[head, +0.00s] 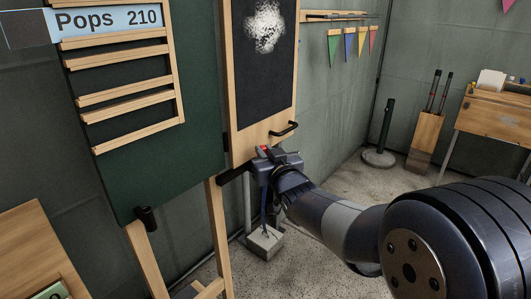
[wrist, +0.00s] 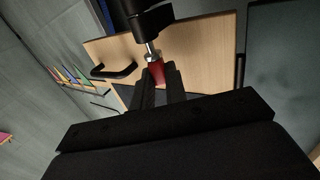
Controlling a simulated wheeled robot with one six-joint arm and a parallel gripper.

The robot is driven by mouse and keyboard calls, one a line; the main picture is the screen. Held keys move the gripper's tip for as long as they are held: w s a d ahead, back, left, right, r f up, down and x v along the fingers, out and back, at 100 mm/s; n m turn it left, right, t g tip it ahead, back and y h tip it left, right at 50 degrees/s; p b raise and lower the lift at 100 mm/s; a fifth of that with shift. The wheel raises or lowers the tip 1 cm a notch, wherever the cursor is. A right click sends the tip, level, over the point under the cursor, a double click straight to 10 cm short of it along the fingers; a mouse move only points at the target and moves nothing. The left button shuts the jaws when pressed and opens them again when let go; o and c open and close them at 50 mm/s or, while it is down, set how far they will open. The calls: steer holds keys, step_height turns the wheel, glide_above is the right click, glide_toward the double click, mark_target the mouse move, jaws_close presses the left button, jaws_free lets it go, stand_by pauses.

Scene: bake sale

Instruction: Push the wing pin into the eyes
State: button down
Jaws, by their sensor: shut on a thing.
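The wing pin shows in the wrist view as a red grip (wrist: 158,75) with a short metal shank (wrist: 152,50) beyond it. My gripper (wrist: 160,84) is shut on the red part. The shank points at a black fitting (wrist: 150,22), probably the eyes, and its tip meets or enters that fitting; how deep I cannot tell. In the head view my gripper (head: 262,158) is at the lower edge of the wood-framed panel (head: 256,142), beside a black fitting (head: 234,174). Only a speck of red shows there; the holes of the eyes are hidden.
A black handle (head: 284,129) sticks out from the framed panel just above my gripper; it also shows in the wrist view (wrist: 113,72). A green menu board (head: 180,170) stands to the left. A concrete block (head: 265,242) is on the floor below. Floor to the right is mostly clear.

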steer(key=shift+f+b, duration=0.45)
steer(key=shift+f, duration=0.2)
steer(key=c, duration=1.3)
jaws_free()
steer(key=shift+c, duration=0.2)
steer(key=p+v, duration=0.1)
steer(key=v, duration=1)
steer(key=shift+p, duration=0.4)
steer(key=shift+w+a, duration=0.1)
steer(key=shift+w, duration=0.05)
steer(key=r+x, duration=0.1)
steer(key=x, duration=0.9)
steer(key=shift+w+b, duration=0.3)
steer(key=shift+b, duration=0.1)
steer(key=shift+a, duration=0.1)
